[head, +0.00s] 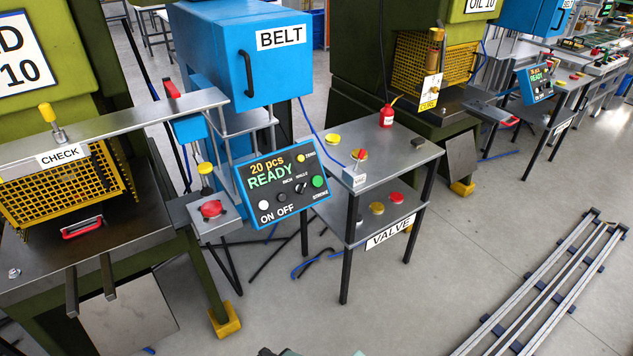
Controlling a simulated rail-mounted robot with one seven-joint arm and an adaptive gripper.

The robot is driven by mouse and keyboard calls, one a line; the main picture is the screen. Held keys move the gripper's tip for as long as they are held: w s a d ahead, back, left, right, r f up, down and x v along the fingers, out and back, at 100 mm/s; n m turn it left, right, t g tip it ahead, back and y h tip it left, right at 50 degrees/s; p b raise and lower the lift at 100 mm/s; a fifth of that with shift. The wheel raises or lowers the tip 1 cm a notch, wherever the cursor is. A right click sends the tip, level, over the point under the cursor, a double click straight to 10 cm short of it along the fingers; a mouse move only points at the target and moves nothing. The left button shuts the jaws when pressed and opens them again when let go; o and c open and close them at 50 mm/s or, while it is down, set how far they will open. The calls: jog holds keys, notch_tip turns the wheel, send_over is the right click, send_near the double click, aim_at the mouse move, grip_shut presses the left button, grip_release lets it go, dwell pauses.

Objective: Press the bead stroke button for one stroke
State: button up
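A blue control panel (247,207) stands tilted in the middle of the head view, reading "20 pcs READY" and "ON OFF". A green round button (317,181) sits at its right side, above small lettering that looks like "STROKE". White (263,205) and black (281,197) buttons, a selector knob (301,187) and a yellow button (300,157) are on the same panel. The green press (60,75) at the left bears a cut-off sign ending in "D 10". My gripper is not in view.
A red mushroom button (211,208) sits on a grey box left of the panel. A two-tier table (400,160) marked "VALVE" stands at the right, holding a red bottle (386,117). A similar panel (536,82) is farther back. Floor rails (545,285) lie at lower right.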

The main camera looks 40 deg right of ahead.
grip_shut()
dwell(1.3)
